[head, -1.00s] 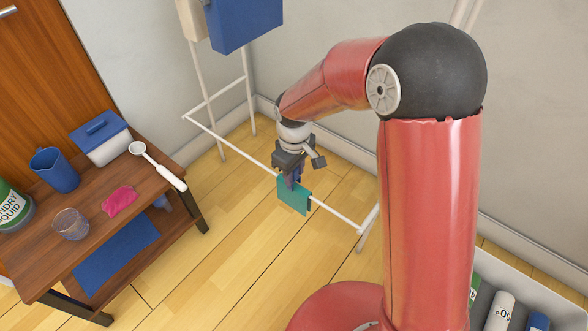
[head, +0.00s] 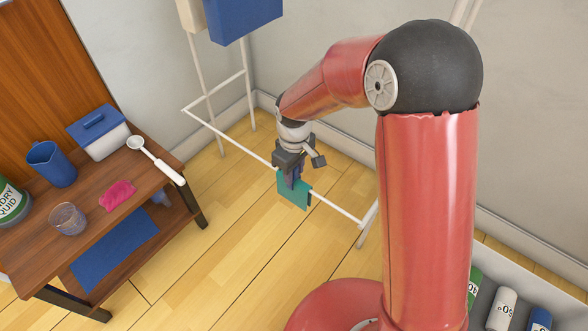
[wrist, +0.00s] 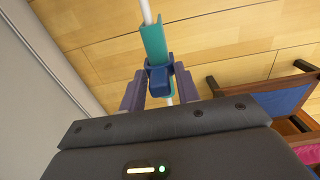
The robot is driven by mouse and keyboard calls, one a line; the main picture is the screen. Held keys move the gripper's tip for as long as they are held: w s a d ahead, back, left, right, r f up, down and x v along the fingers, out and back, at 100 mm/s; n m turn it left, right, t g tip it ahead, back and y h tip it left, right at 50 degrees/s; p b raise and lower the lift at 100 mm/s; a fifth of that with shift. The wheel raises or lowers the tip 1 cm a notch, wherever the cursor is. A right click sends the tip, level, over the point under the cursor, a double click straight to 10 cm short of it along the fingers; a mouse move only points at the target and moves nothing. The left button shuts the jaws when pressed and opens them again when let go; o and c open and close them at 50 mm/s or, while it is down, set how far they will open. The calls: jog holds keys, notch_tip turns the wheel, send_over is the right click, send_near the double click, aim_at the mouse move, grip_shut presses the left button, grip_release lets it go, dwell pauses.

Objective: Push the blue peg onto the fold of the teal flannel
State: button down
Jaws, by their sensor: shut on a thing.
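The teal flannel (head: 294,194) hangs folded over the lower white rail of the drying rack. In the wrist view the flannel (wrist: 154,44) lies along the rail, with the blue peg (wrist: 159,80) at its fold. My gripper (head: 291,176) points down just above the flannel. In the wrist view my gripper (wrist: 158,90) has its two purple-grey fingers on either side of the peg, shut on it. The peg appears to touch the fold; how far it sits over the fold is hidden by its own body and the fingers.
The white rail (head: 335,209) runs on both sides of the flannel. A blue cloth (head: 245,20) hangs higher on the rack. A wooden table (head: 92,232) at left holds a blue jug (head: 51,164), a lidded box (head: 100,139), a glass (head: 68,219) and a pink cloth (head: 117,195). Floor between is clear.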

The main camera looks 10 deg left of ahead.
jog(key=shift+f, duration=0.15)
jog(key=c, duration=0.9)
grip_release()
jog(key=shift+c, duration=0.2)
notch_tip(320, 180, up, 8)
jog(key=shift+f+p, duration=0.1)
jog(key=shift+p, duration=0.55)
